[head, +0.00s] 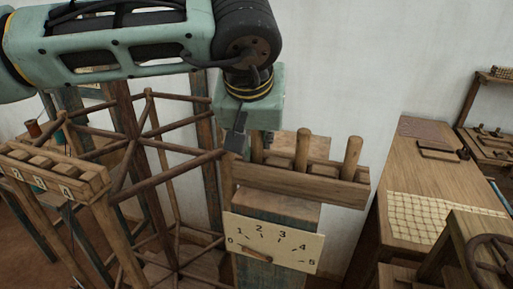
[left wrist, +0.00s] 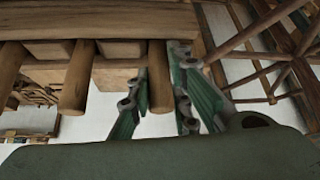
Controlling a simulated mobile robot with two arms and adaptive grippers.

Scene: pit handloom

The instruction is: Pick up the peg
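A wooden rack (head: 300,181) on a post holds upright round pegs. The left peg (head: 257,149) stands at my left gripper (head: 252,142), and the middle peg (head: 302,150) and right peg (head: 352,157) stand clear of it. My left gripper points down from above, with one dark finger just left of the left peg. In the left wrist view this peg (left wrist: 161,80) lies between the two fingers, still in the rack, with little space on either side. I cannot tell whether the fingers touch it. My right gripper is not in view.
A board with numbers (head: 273,243) and a pointer hangs below the rack. A wooden reel frame (head: 163,180) stands close at the left. A small numbered rack (head: 55,175) is at the far left. A wooden table (head: 412,172) is at the right.

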